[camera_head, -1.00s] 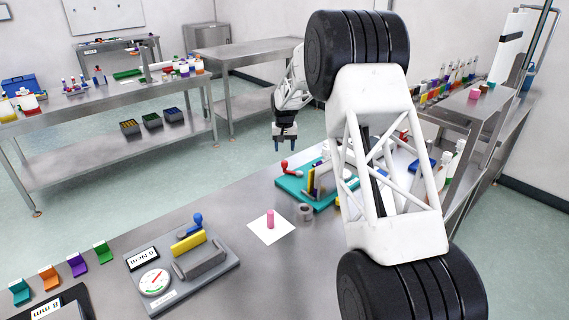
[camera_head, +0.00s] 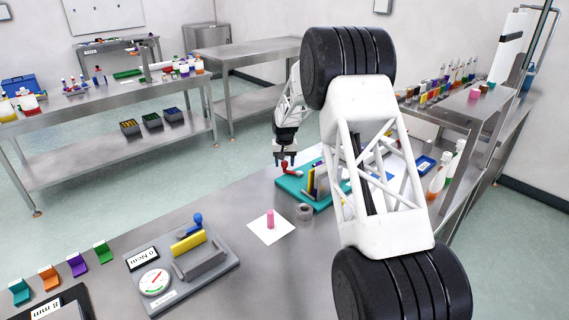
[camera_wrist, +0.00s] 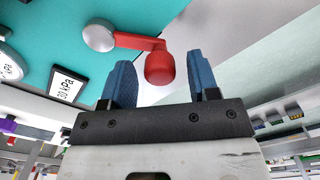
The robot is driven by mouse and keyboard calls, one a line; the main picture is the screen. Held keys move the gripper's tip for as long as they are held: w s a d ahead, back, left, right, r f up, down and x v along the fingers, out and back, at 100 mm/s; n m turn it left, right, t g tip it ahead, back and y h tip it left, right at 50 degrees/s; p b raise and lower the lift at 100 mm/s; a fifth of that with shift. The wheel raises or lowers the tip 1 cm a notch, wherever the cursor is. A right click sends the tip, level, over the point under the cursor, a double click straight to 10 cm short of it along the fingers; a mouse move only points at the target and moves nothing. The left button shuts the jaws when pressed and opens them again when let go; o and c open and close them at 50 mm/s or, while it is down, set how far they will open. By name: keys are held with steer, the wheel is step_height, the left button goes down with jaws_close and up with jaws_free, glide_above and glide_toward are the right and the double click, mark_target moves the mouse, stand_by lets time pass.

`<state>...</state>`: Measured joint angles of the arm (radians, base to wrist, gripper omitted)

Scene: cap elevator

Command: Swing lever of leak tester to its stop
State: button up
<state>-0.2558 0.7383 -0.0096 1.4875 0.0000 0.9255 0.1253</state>
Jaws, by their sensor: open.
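The leak tester has a teal base (camera_head: 287,184), seen at the middle of the head view; it also fills the upper left of the wrist view (camera_wrist: 130,12), with a kPa label (camera_wrist: 67,84) and part of a round gauge (camera_wrist: 10,66). Its red lever (camera_head: 292,170) is at the base's far left corner. In the wrist view the lever (camera_wrist: 135,41) runs right from a silver pivot (camera_wrist: 98,36) to a rounded red knob (camera_wrist: 159,68). My gripper (camera_head: 285,161) is open, its blue fingers on either side of the knob. I cannot tell whether they touch it.
A grey ring (camera_head: 304,211) and a pink cylinder (camera_head: 270,219) on white paper are nearby. A grey torque device (camera_head: 215,268) with a blue-knobbed lever is at the front left. Bottles (camera_head: 440,175) stand at the right.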

steer(key=shift+f, duration=0.3)
steer(key=shift+c, duration=0.3)
jaws_close()
